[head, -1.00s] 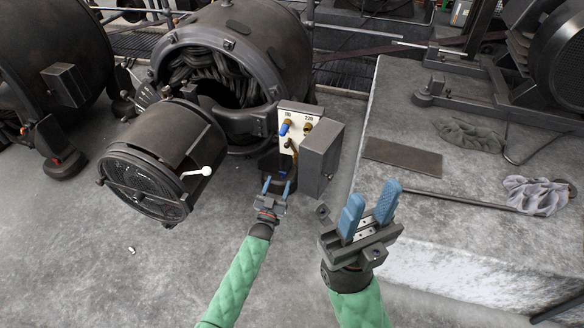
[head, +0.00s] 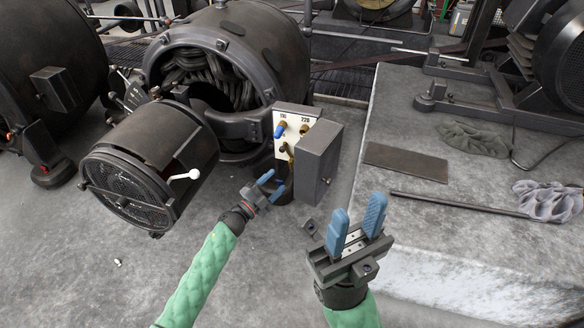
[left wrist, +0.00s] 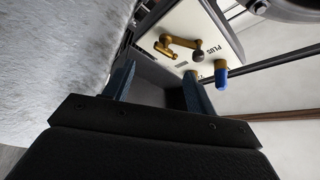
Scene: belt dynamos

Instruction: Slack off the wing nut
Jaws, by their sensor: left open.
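A white terminal panel (head: 293,112) marked 110 and 220 is fixed beside the open machine. It carries a blue-capped post (head: 279,131), a brass post (head: 304,129) and a brass lever with a dark knob (head: 285,147). In the left wrist view the brass lever (left wrist: 180,41), its dark knob (left wrist: 198,55) and the blue cap (left wrist: 221,79) show beyond the fingers. I cannot tell for sure which part is the wing nut. My left gripper (head: 272,183) is open and empty, below the panel. My right gripper (head: 357,212) is open and empty, further right.
A dark box (head: 319,160) juts out right of the panel. A round end housing (head: 150,165) with a white-knobbed handle (head: 185,175) stands left. A stone plinth (head: 430,235) on the right bears a rod, a plate and rags. The floor at front left is mostly clear.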

